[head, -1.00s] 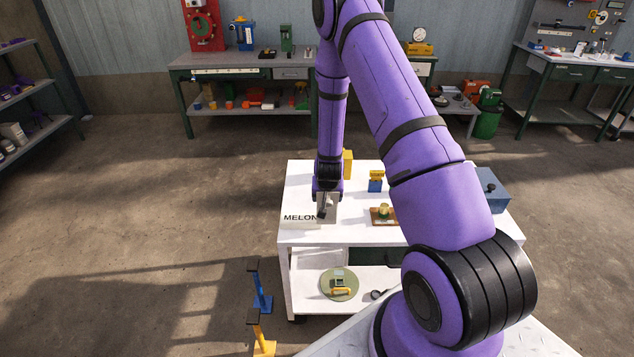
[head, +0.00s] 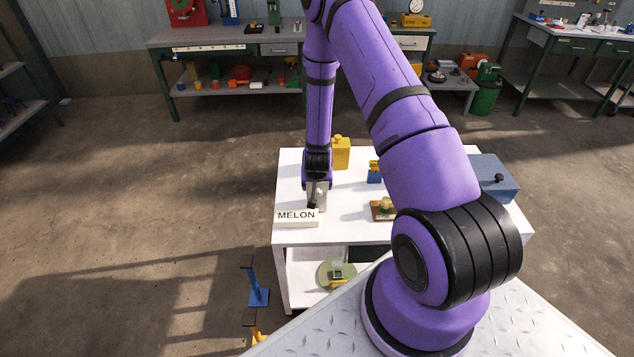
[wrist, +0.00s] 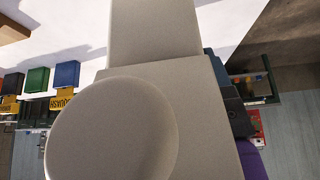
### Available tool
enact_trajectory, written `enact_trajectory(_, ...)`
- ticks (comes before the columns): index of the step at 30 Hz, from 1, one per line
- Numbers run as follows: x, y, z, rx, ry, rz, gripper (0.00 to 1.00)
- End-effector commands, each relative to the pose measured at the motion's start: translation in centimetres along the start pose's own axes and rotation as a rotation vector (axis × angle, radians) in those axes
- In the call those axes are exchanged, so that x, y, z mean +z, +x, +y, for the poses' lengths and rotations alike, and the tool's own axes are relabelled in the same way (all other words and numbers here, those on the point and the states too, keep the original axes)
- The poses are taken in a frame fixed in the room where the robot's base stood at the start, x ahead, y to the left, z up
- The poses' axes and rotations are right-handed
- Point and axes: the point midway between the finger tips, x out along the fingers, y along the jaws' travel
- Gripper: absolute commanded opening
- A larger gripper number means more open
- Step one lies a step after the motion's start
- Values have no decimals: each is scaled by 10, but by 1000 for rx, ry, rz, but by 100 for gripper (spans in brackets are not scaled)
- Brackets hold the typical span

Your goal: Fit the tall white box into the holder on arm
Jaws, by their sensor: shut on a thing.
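My gripper (head: 313,201) is over the front left of the white table, pointing down. It is shut on a pale grey-white box (head: 321,193), which is small and partly hidden by the fingers in the head view. In the wrist view the pale box (wrist: 213,125) fills the middle, with a large round disc (wrist: 112,132) of the same colour in front of it. A low white block labelled MELON (head: 296,217) is at the table's front left edge, just in front of my gripper. I cannot tell whether the box touches the table or the block. No holder on an arm can be made out clearly.
The white table (head: 345,229) also carries a yellow box (head: 341,156) behind my gripper, a small blue-and-yellow thing (head: 374,172), a brown base with a knob (head: 383,208) and a blue box (head: 492,178). Blue (head: 258,295) and yellow stands are on the floor at front left.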

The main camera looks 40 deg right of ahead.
Motion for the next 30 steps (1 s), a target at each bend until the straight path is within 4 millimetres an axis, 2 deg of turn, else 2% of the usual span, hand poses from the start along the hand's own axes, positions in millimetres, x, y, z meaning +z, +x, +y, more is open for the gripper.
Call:
enact_trajectory(7, 1, 2, 0, 0, 0, 0, 31)
enact_trajectory(8, 1, 2, 0, 0, 0, 0, 79)
enact_trajectory(9, 0, 2, 0, 0, 0, 0, 88)
enact_trajectory(11, 0, 2, 0, 0, 0, 0, 100)
enact_trajectory(22, -1, -2, 0, 0, 0, 1, 100)
enact_trajectory(26, -1, -17, -1, -1, -2, 2, 100)
enact_trajectory(30, -2, -41, -1, -2, -2, 2, 100)
